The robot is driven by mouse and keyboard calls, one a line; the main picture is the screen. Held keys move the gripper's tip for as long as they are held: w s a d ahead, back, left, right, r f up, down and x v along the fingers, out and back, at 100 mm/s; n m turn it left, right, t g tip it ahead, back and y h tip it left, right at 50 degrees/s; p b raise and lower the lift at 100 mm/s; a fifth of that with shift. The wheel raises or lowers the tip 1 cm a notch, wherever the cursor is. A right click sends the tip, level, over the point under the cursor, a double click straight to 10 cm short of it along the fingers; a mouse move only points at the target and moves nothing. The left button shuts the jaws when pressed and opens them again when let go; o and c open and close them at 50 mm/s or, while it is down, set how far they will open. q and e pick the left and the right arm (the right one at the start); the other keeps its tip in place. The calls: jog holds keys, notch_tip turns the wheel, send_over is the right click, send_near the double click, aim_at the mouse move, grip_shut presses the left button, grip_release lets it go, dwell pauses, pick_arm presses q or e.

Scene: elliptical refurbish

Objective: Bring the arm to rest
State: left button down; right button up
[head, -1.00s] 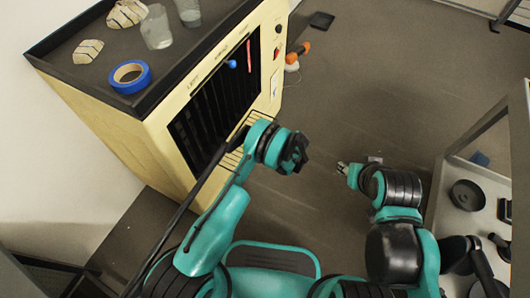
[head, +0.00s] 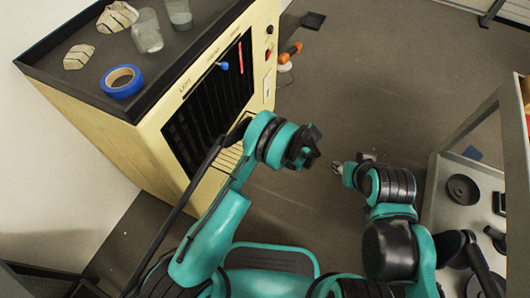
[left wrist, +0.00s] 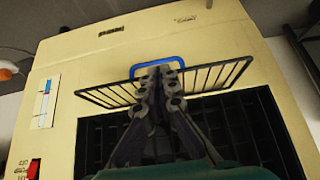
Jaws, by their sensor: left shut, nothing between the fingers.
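My left gripper (head: 306,150) is in front of a cream cabinet (head: 158,150), over the dark floor. In the left wrist view its fingers (left wrist: 158,75) are together with nothing between them. Behind them there, a wire rack (left wrist: 215,76) with a blue handle (left wrist: 158,63) juts from the cabinet. I cannot tell the exact gap between fingertips and handle. My right gripper (head: 338,168) is small and dark, over the floor to the right of the left one. Its jaw state is unclear.
A blue tape roll (head: 122,81), glasses (head: 147,31) and pale striped pieces stand on the cabinet top. A shelf at right holds a dark bowl (head: 464,190) and other dark items. An orange tool (head: 291,51) lies on the floor behind the cabinet. Floor between is clear.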

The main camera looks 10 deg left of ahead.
pick_arm(q)
jog(key=s+a+r+m+h, duration=0.1)
jog(key=s+a+r+m, duration=0.15)
jog(key=r, duration=0.65)
jog(key=s+a+r+m+t+h, duration=0.1)
jog(key=a+r+m+h, duration=0.15)
jog(key=r, duration=0.65)
jog(key=s+a+r+m, duration=0.1)
jog(key=a+r+m, duration=0.15)
jog(key=r, duration=0.55)
jog(key=s+a+r+m+t+h, duration=0.1)
jog(key=s+a+r+m+t, duration=0.1)
jog(key=s, duration=0.8)
jog(key=s+a+r+m+t+h, duration=0.1)
jog(key=s+a+r+m, duration=0.3)
jog(key=s, duration=0.5)
notch_tip(320, 180, up, 2)
jog(key=shift+s+a+r+t+h, duration=0.15)
jog(key=shift+s+a+t+h, duration=0.25)
jog(key=shift+a+h, duration=0.2)
